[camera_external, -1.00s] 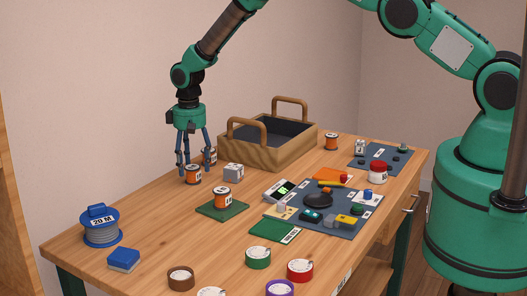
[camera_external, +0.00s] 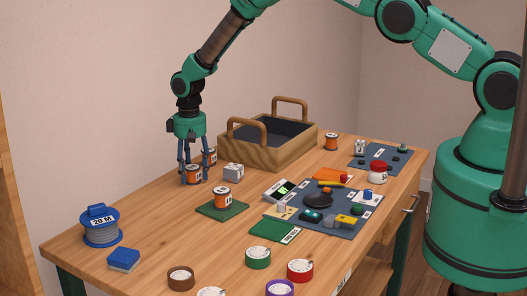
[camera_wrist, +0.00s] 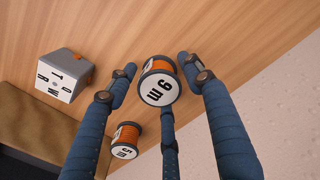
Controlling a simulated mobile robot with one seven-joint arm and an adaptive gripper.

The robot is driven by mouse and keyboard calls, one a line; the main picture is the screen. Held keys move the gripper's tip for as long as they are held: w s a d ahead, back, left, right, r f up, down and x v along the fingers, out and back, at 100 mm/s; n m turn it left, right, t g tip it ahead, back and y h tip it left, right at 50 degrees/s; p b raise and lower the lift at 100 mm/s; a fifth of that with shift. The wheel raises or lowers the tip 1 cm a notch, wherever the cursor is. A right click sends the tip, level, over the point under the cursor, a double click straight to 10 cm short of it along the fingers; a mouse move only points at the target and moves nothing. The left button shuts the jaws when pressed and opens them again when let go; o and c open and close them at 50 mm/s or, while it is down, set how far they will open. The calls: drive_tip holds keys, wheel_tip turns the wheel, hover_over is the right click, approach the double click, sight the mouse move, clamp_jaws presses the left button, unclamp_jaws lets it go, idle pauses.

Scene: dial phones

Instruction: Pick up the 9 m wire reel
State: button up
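The 9 m wire reel (camera_wrist: 158,82), orange wire between black flanges with a white label, stands upright on the wooden table. It also shows in the external view (camera_external: 193,174). My gripper (camera_external: 191,180) points down over it with its fingers around it. In the wrist view the fingertips of my gripper (camera_wrist: 157,75) are spread on either side of the reel, with small gaps visible. A similar orange reel (camera_wrist: 126,138) stands close by; its label is hard to read. In the external view it is partly hidden behind my fingers (camera_external: 211,155).
A grey lettered cube (camera_external: 233,171) stands close to the reel, and a wooden crate (camera_external: 262,157) is behind it. Another orange reel (camera_external: 223,198) sits on a green mat. A blue 20 M reel (camera_external: 101,228) is at the left. The table between them is clear.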

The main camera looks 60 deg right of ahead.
sight(193, 167)
drive_tip(key=c, duration=0.8)
drive_tip(key=shift+r, duration=0.2)
drive_tip(key=shift+w+r, duration=0.1)
drive_tip(key=shift+r, duration=1.3)
drive_tip(key=shift+s+r, duration=0.25)
drive_tip(key=shift+s, duration=0.05)
drive_tip(key=s, duration=0.5)
drive_tip(key=s+r, duration=0.1)
drive_tip(key=s, duration=0.9)
drive_tip(key=shift+s+d+r, duration=0.1)
drive_tip(key=shift+s+r, duration=0.05)
drive_tip(key=shift+s, duration=0.1)
